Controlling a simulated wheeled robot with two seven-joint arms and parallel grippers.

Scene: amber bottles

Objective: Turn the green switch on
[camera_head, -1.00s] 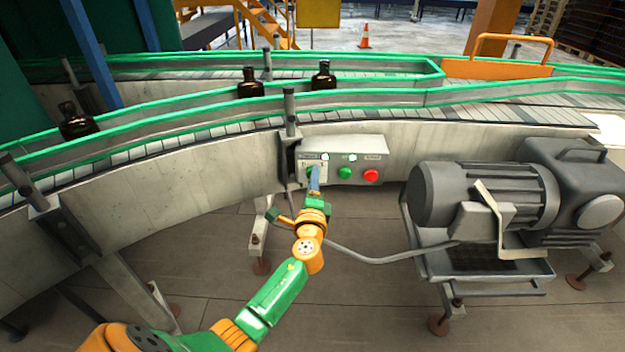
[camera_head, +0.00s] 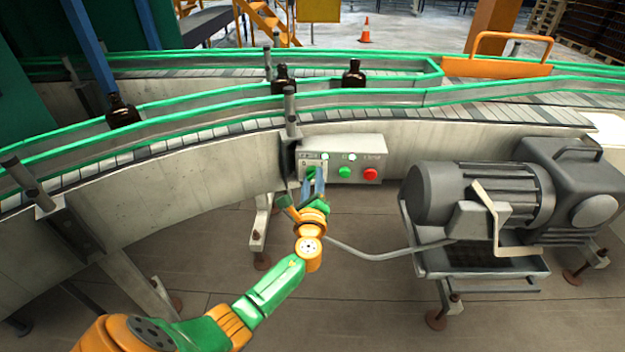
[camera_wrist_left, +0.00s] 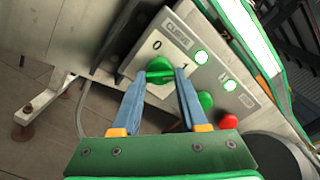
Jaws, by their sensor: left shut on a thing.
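The green switch (camera_wrist_left: 160,68) is a round knob with a raised bar, on a grey control box (camera_head: 372,149) fixed to the conveyor's side. It has a "0" and a "1" mark beside it in the left wrist view, and its bar lies roughly across that picture. My left gripper (camera_wrist_left: 160,80) is shut on the switch, with a blue finger on each side of its bar. In the head view my left gripper (camera_head: 314,182) reaches the left end of the box and partly hides the switch. My right gripper is not in view.
A green button (camera_head: 344,171) and a red button (camera_head: 370,174) sit right of the switch; lit lamps are above. Amber bottles (camera_head: 122,112) stand on the green-railed conveyor (camera_head: 215,126). A grey motor (camera_head: 485,193) stands to the right.

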